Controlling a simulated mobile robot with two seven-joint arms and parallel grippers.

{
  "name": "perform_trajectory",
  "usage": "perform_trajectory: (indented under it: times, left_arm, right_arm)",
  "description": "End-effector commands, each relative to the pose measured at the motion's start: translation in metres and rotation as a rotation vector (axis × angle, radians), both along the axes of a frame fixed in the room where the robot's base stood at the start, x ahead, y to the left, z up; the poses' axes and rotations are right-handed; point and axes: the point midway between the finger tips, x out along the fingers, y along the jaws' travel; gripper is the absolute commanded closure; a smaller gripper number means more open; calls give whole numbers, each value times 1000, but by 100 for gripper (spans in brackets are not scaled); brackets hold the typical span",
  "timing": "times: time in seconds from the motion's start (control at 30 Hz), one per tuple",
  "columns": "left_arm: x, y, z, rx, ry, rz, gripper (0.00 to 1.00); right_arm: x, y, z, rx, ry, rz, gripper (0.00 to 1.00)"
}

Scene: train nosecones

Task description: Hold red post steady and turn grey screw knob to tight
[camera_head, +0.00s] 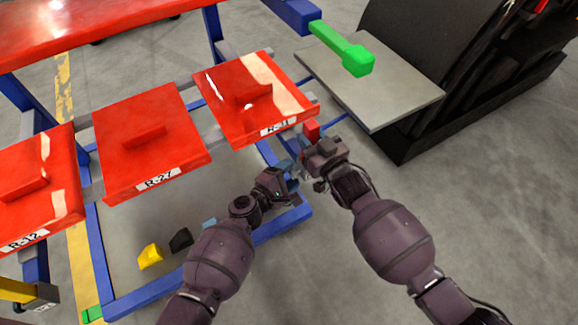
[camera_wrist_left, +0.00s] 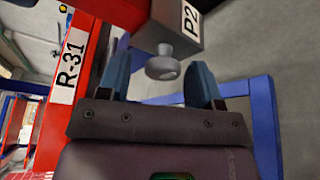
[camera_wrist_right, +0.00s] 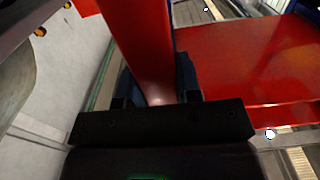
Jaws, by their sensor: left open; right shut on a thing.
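The red post (camera_wrist_right: 148,50) runs between the fingers of my right gripper (camera_wrist_right: 155,88), which is shut on it. In the head view a bit of the post (camera_head: 311,130) shows just above my right gripper (camera_head: 313,172). The grey screw knob (camera_wrist_left: 163,66) is round, on a short stem under a grey block marked P2 (camera_wrist_left: 185,25). My left gripper (camera_wrist_left: 165,85) is open, with the knob between and slightly beyond its blue fingertips; I cannot tell if they touch. In the head view my left gripper (camera_head: 288,180) is close to my right, and the knob is hidden.
Red panels labelled R-31 (camera_head: 262,95), R-27 (camera_head: 150,140) and R-12 (camera_head: 35,185) sit on a blue frame (camera_head: 250,235). A grey platform (camera_head: 375,85) with a green-ended bar (camera_head: 345,50) is at upper right. Yellow (camera_head: 150,256) and black (camera_head: 181,240) blocks lie low at left.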

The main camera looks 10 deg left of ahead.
Motion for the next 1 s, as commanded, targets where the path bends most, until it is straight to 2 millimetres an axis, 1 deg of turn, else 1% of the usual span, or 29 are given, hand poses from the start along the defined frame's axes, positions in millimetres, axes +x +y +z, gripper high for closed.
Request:
perform_trajectory:
  times: [0.17,0.43,0.5,0.6,0.93,0.97,1.0]
  left_arm:
    - [0,1,12,3,-1,-1,41]
    - [3,2,40,4,-9,1,41]
    - [3,2,47,2,-11,2,34]
    - [4,2,57,-1,-16,5,19]
    - [6,3,84,2,-24,9,20]
    - [6,3,87,0,-24,9,19]
    - [6,2,92,-4,-26,9,41]
  right_arm:
    - [0,0,0,-1,0,0,100]
    - [0,-1,-1,-3,2,-1,100]
    - [0,-1,-1,-4,2,-1,100]
    - [0,-1,-1,-5,3,-2,100]
    - [0,-2,-1,-8,6,-3,100]
    - [0,-2,-1,-8,6,-3,100]
    - [0,-2,0,-8,6,-3,100]
